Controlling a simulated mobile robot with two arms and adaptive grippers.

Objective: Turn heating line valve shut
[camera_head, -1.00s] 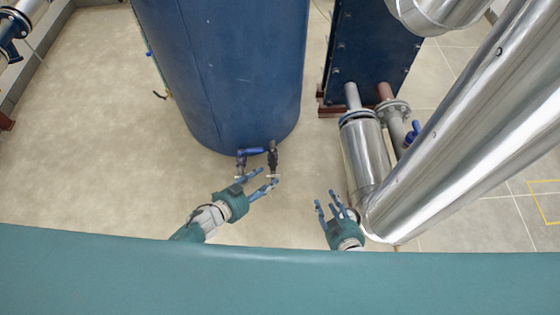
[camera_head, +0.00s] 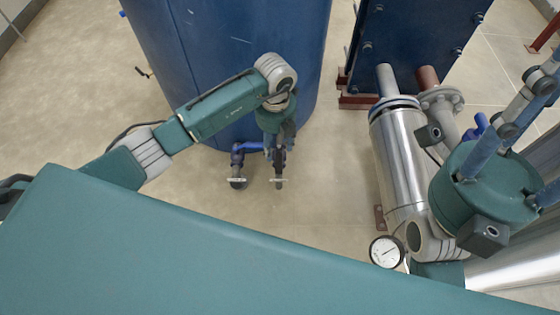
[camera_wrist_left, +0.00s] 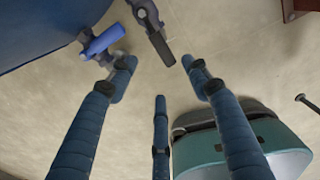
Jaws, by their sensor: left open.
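Two small valves stand at the foot of the blue tank (camera_head: 235,60). One has a blue handle (camera_head: 240,148), the other a black handle (camera_head: 280,165). A third blue-handled valve (camera_head: 480,124) is on the pipework at right. I cannot tell which is the heating line valve. My left gripper (camera_head: 276,142) points down over the black handle and partly hides it. In the left wrist view its fingers are spread and empty, with the black handle (camera_wrist_left: 158,42) ahead of the fingertips and the blue handle (camera_wrist_left: 103,43) at the left finger. My right gripper (camera_head: 525,120) is raised at right, fingers spread, empty.
A dark blue plate exchanger (camera_head: 415,45) stands behind the silver insulated pipe (camera_head: 400,150). A round gauge (camera_head: 386,252) is in front of that pipe. The floor (camera_head: 335,170) between tank and pipe is clear.

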